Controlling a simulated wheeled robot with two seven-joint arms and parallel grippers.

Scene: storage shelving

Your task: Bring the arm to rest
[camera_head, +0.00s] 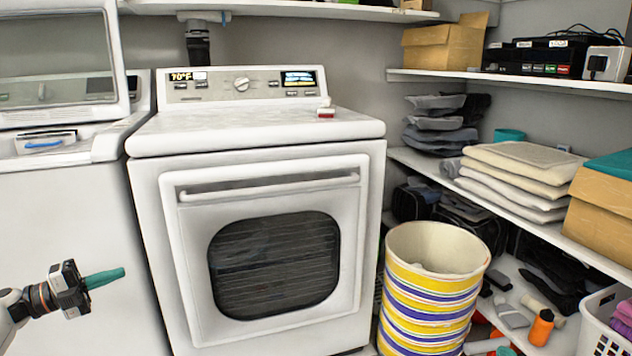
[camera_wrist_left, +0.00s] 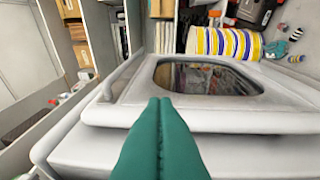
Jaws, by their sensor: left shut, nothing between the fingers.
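My left gripper (camera_head: 104,278) comes in from the lower left in the head view, in front of the white washer at the left. Its green fingers are closed together and point to the right, with nothing between them. In the left wrist view the two green fingers (camera_wrist_left: 161,135) lie side by side and reach up from the bottom edge. They appear in front of the dryer's top and door. My right gripper is in neither view.
A white dryer (camera_head: 265,180) stands in the middle, with a small red and white item (camera_head: 326,113) on top. The washer (camera_head: 70,240) has its lid up. A striped bin (camera_head: 428,300) stands right of the dryer. Shelves with folded towels (camera_head: 515,170) and boxes line the right wall.

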